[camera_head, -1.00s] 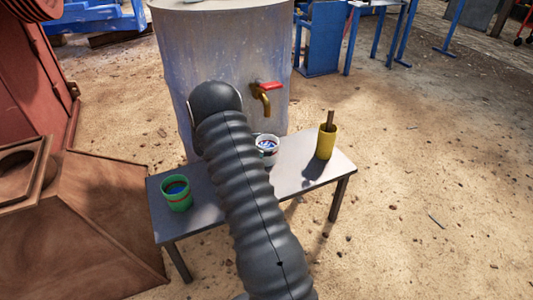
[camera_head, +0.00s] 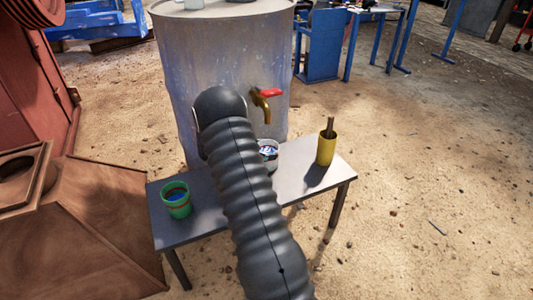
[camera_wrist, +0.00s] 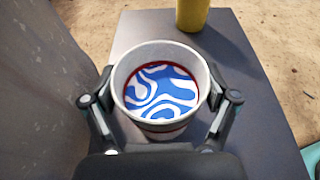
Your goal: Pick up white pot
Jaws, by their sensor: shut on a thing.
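The white pot (camera_wrist: 191,54) fills the middle of the wrist view. It is upright, with a dark red band inside and a blue and white swirl pattern. My gripper (camera_wrist: 160,105) is shut on it, one finger against each side. In the head view my arm covers most of the white pot (camera_head: 269,148), and only its right part shows near the barrel. My gripper is hidden there behind my arm. Whether the pot touches the table is hard to tell.
A grey table (camera_head: 300,170) holds a green pot (camera_head: 175,200) at left and a yellow cup (camera_head: 326,149) with a brown stick at right. A large grey barrel (camera_head: 185,90) with a red-handled brass tap (camera_head: 262,103) stands behind. Rusty machinery (camera_head: 90,240) is at left.

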